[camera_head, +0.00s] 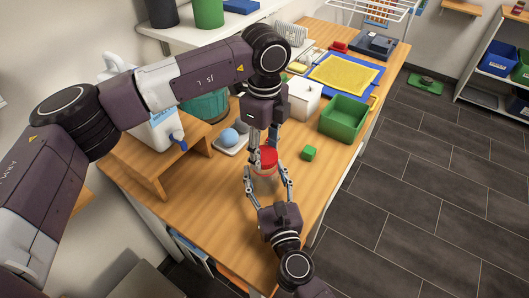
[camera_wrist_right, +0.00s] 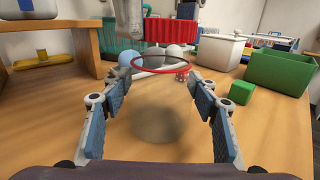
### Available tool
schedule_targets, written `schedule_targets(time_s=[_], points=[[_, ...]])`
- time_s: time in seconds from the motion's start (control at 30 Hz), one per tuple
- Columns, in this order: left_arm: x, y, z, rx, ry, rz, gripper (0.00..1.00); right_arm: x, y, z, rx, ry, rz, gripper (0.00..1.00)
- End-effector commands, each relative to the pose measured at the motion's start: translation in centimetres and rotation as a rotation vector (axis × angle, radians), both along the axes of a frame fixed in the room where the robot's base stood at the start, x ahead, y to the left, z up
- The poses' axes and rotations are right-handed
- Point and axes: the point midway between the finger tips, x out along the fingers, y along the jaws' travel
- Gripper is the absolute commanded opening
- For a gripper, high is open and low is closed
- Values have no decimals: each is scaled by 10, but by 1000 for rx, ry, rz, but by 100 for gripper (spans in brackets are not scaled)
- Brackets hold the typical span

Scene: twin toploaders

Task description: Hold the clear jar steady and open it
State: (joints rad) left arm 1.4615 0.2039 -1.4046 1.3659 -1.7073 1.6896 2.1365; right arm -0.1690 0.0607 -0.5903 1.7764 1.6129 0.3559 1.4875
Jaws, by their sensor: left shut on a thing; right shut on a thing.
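The clear jar (camera_head: 265,184) stands upright on the wooden table; its glass is very faint. My right gripper (camera_head: 268,176) comes from the front and is shut on the jar, one finger on each side. In the right wrist view its fingers (camera_wrist_right: 158,95) flank the jar, and a thin red ring (camera_wrist_right: 176,68) marks the jar's top. The red lid (camera_head: 267,157) is in my left gripper (camera_head: 263,150), which points down from above. In the right wrist view the lid (camera_wrist_right: 172,32) shows above the ring, with a gap between them.
A green cube (camera_head: 309,153) and a green bin (camera_head: 343,119) are right of the jar. A white box (camera_head: 304,100) stands behind. A blue ball (camera_head: 229,137) lies on a tray to the left, near a wooden stand (camera_head: 150,160). The table in front is mostly clear.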

Motion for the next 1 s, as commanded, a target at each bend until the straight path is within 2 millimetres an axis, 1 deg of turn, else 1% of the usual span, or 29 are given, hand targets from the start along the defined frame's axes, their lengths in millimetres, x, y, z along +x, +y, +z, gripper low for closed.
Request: schedule_targets(time_s=[0.13,0.53,0.67,0.8,0.9,1.0], points=[[0,0,4,0,0,-1,16,0,0,0,0,0,0,0],[0,-1,8,0,0,-1,16,0,0,0,0,0,0,0],[0,-1,21,-1,-2,-1,16,0,0,0,0,0,0,0],[0,0,39,0,-1,0,16,0,0,0,0,0,0,0],[0,0,45,0,1,-1,16,0,0,0,0,0,0,0],[-1,0,45,0,2,-1,16,0,0,0,0,0,0,0]])
